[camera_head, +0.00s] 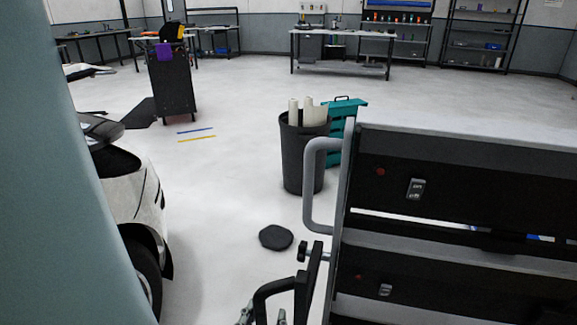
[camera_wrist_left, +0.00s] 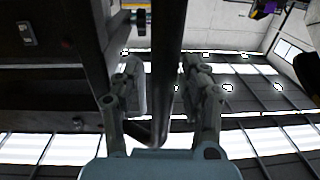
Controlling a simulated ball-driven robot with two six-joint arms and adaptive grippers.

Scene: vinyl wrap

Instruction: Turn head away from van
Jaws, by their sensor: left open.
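The white van (camera_head: 130,195) stands at the left of the head view. Only a front corner with a dark wheel shows, and a large pale blue shape in front hides the rest. My left gripper (camera_head: 264,314) is low in the head view, mostly cut off by the bottom edge, beside a black upright handle (camera_head: 305,285). In the left wrist view its two fingers (camera_wrist_left: 163,85) are apart, one on each side of a dark bar (camera_wrist_left: 168,60). I cannot tell whether they touch the bar. My right gripper is not in view.
A dark cart (camera_head: 450,210) with a grey loop handle (camera_head: 312,185) fills the right. Behind it stand a black bin (camera_head: 303,160) with white rolls and a teal crate (camera_head: 345,130). A dark flat piece (camera_head: 276,237) lies on the floor.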

